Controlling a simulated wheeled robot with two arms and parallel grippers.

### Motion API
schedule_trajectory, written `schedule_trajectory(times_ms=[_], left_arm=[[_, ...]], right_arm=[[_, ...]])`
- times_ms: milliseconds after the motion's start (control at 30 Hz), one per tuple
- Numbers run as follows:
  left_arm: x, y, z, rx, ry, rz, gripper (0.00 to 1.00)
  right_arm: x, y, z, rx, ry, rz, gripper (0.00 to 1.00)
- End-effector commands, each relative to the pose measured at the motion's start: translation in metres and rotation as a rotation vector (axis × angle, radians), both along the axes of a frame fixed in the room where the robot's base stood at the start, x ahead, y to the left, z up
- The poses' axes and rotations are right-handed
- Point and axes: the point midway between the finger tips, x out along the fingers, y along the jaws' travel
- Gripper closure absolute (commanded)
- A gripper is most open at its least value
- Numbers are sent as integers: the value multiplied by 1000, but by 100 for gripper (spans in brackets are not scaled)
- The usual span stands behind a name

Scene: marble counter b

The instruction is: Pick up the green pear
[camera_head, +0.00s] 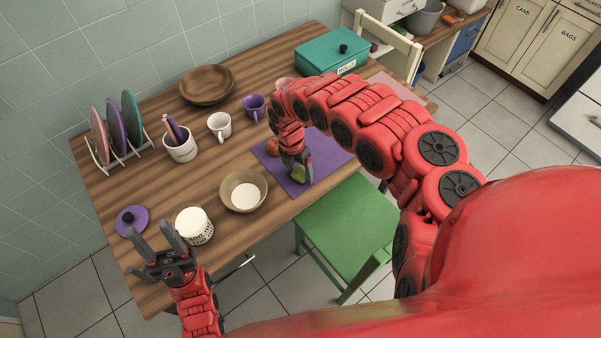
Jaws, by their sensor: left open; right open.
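The green pear (298,174) lies on the purple mat (322,152) near the table's front edge. My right gripper (297,178) reaches down over the mat from above, with its fingers at the pear. The fingers partly cover the pear, and I cannot tell whether they touch it. The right gripper is open. My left gripper (163,246) is open and empty over the table's front left corner, with its fingers pointing up and away from me.
A wooden bowl (234,202) and a white container (194,226) stand left of the mat. An orange-red fruit (272,147) is beside my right wrist. A green chair (345,225) stands in front of the table. A teal box (331,52), mugs and a plate rack (118,153) are further back.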

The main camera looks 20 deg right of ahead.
Motion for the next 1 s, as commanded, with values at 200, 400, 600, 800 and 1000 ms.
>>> schedule_trajectory(times_ms=[200, 400, 600, 800, 1000], left_arm=[[0, 0, 0, 0, 0, 0, 50], [0, 0, 0, 0, 0, 0, 50], [0, 0, 0, 0, 0, 0, 50], [0, 0, 0, 0, 0, 0, 50], [0, 0, -1, 0, 0, 0, 50]], right_arm=[[0, 0, 0, -1, -1, 0, 42], [0, 0, 1, -1, -1, 0, 78], [1, 0, 1, 0, -1, 0, 99], [1, 0, 2, 0, -1, 1, 99], [2, -1, 14, -3, -5, 1, 99]])
